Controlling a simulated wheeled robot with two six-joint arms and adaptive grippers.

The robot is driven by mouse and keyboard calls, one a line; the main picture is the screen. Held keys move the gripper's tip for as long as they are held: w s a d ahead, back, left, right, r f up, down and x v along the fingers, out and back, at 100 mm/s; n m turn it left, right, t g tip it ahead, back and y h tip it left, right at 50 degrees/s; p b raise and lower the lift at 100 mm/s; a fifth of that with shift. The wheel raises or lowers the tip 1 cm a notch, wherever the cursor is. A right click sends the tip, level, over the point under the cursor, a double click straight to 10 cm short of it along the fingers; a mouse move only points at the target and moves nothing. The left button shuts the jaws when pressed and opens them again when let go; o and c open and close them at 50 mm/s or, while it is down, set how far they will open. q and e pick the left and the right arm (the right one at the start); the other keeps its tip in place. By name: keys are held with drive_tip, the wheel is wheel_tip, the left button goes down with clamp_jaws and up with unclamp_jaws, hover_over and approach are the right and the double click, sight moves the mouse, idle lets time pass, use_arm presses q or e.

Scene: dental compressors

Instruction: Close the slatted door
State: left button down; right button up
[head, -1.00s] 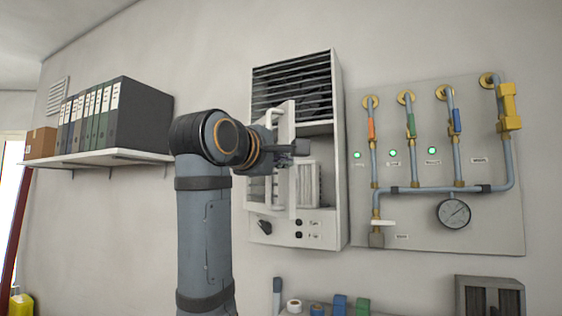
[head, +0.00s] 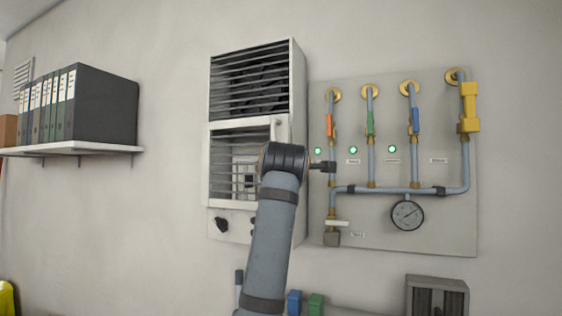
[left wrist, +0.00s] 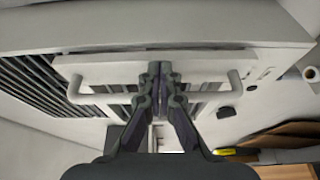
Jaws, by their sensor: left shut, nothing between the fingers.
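The slatted door (head: 225,128) is the white-framed lower panel of a white wall cabinet (head: 298,80). In the head view it lies close to flush with the cabinet front; I cannot tell whether it is fully shut. My forearm and wrist cover its right part. In the left wrist view the slatted door (left wrist: 205,60) shows close up with its white bar handle (left wrist: 238,87). My left gripper (left wrist: 160,75) is shut and empty, its fingertips at the middle of the handle and door edge. Whether they touch is unclear. In the head view the fingers are mostly hidden.
A pipe panel (head: 440,225) with coloured valves and a gauge (head: 407,215) is close to the right of the cabinet. A shelf (head: 100,148) with binders is at left. Fixed slats (head: 250,80) lie above the door. Several small coloured items lie below.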

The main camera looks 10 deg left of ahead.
use_arm(q)
drive_tip(key=shift+d, duration=0.1)
use_arm(e)
drive_tip(key=shift+w+d, duration=0.1)
drive_tip(key=shift+d, duration=0.35)
use_arm(q)
approach(286, 129)
drive_tip(key=w, duration=0.6)
drive_tip(key=shift+a, duration=0.4)
